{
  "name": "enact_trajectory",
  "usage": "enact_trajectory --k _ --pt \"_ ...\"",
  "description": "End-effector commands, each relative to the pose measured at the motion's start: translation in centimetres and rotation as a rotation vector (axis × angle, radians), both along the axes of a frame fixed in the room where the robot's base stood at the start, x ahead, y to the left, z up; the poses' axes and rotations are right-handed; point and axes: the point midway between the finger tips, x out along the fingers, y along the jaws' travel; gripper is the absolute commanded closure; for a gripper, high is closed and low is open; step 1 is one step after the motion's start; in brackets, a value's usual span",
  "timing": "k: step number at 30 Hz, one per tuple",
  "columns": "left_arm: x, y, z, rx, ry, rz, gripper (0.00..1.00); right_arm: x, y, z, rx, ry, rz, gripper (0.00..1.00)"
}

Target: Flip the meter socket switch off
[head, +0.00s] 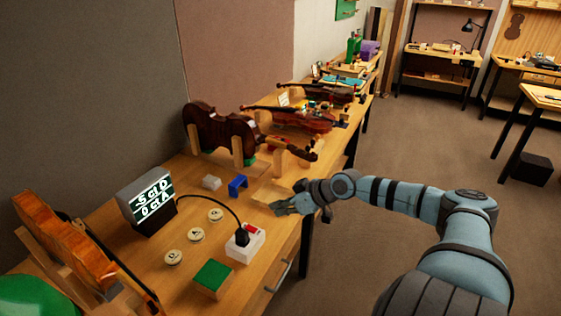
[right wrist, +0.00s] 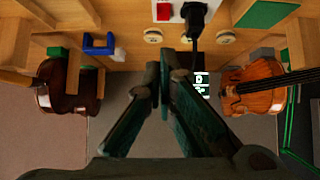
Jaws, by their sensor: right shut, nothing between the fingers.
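The meter socket (head: 243,250) is a white box on the bench near the front edge, with a red switch (head: 251,228) at its far end and a black plug (head: 242,236) in it. The socket, red switch (right wrist: 163,12) and plug (right wrist: 195,20) also show at the top of the right wrist view. A cable runs from the plug to the grey meter (head: 133,190), whose display is lit. I cannot tell which way the switch is tipped. My right gripper (head: 281,207) is shut and empty, beyond and right of the socket, apart from it. My left gripper is out of view.
A green-topped block (head: 212,277), several round lettered discs (head: 196,234) and a blue bracket (head: 238,185) lie around the socket. Violins (head: 62,240) stand at the left and farther along the bench (head: 148,262).

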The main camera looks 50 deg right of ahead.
Motion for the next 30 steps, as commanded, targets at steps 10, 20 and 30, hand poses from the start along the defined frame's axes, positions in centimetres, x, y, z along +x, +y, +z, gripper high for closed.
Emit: enact_trajectory --k 10,20,30 --pt "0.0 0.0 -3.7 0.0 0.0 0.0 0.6 1.4 0.6 0.2 0.009 -0.043 0.002 1.0" --pt "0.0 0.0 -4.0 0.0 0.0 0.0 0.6 1.9 0.6 0.1 0.013 -0.049 0.001 1.0" --pt "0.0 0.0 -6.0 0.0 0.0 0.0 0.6 6.6 2.0 -3.5 0.019 -0.048 -0.002 1.0"
